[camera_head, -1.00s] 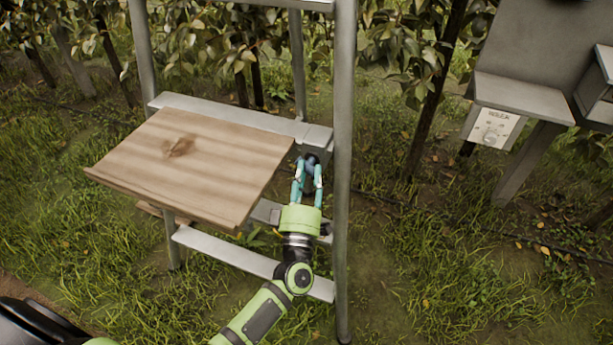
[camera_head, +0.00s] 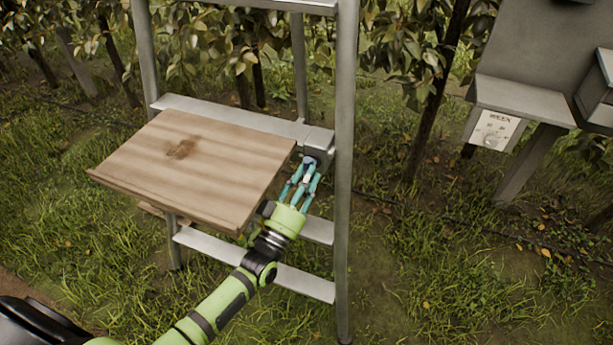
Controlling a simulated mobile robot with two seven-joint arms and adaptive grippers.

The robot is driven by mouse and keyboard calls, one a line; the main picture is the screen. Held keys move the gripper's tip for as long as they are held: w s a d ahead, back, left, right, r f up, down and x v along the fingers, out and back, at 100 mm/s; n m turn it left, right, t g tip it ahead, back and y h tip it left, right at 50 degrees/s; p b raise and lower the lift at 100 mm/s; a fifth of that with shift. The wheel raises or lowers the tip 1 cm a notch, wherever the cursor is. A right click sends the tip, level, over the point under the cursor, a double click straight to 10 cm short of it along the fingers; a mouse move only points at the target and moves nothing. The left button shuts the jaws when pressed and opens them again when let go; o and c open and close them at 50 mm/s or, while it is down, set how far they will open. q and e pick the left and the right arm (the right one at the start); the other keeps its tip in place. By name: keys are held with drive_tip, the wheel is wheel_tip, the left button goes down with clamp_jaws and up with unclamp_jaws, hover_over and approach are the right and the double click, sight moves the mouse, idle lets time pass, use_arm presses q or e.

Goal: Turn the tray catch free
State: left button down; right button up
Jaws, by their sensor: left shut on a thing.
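The wooden tray (camera_head: 205,165) sits tilted on the metal ladder (camera_head: 344,200), its lipped lower edge toward me. The tray catch (camera_head: 310,161) is a small dark knob at the tray's right side, near the ladder's right upright. My left gripper (camera_head: 309,169) is shut on the catch, its teal fingers around it. The fingers hide much of the knob, so its exact turn is hard to tell. My right gripper is not in view.
Ladder rungs (camera_head: 205,243) run below the tray. A grey stand with a shelf (camera_head: 522,97) and a white label (camera_head: 494,129) is at the right. Grass (camera_head: 430,270) between them is open. Leafy trees stand behind.

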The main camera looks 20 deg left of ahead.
use_arm(q)
drive_tip(key=shift+m+h, duration=0.5)
drive_tip(key=shift+m, duration=0.4)
drive_tip(key=shift+a+m+g, duration=0.1)
drive_tip(key=shift+m+g, duration=0.2)
drive_tip(key=c, duration=0.9)
unclamp_jaws()
drive_tip(key=v, duration=1.2)
drive_tip(key=shift+w, duration=0.1)
